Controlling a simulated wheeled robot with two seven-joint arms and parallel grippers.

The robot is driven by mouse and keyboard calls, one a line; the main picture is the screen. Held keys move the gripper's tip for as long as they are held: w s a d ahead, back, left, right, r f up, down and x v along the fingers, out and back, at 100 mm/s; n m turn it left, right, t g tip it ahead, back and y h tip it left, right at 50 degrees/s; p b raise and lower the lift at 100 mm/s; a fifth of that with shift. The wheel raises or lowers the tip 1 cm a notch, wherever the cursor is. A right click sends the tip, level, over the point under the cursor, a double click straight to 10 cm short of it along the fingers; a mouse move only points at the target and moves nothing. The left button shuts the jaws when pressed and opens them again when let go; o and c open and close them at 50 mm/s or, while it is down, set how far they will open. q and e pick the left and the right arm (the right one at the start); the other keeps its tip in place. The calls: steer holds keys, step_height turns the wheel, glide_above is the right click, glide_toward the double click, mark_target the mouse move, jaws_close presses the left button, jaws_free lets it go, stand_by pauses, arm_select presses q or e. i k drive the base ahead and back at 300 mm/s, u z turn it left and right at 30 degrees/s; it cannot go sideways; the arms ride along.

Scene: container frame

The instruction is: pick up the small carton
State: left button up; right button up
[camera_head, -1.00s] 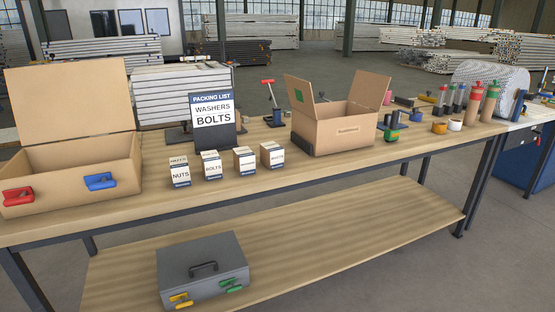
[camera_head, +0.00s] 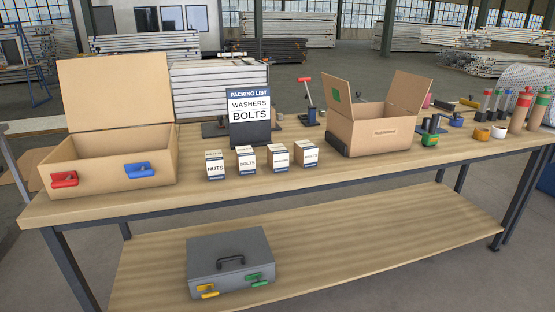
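Several small cartons stand upright in a row on the wooden workbench. The leftmost is the nuts carton (camera_head: 215,166), and beside it is the bolts carton (camera_head: 246,160). To their right stand a third small carton (camera_head: 278,155) and a fourth small carton (camera_head: 306,154), whose labels are too small to read surely. A packing list sign (camera_head: 249,110) behind them reads "WASHERS" and "BOLTS". Neither of my grippers is in view.
A large open box (camera_head: 110,170) with red and blue handles stands left. An open cardboard box (camera_head: 371,135) stands right of the cartons, with tools and bottles (camera_head: 522,108) beyond. A grey case (camera_head: 231,255) lies on the lower shelf (camera_head: 380,232). The bench front (camera_head: 290,180) is clear.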

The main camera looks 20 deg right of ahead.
mark_target(278, 155)
steer(key=u, duration=0.45)
steer(key=i, duration=0.75)
steer(key=u, duration=0.25)
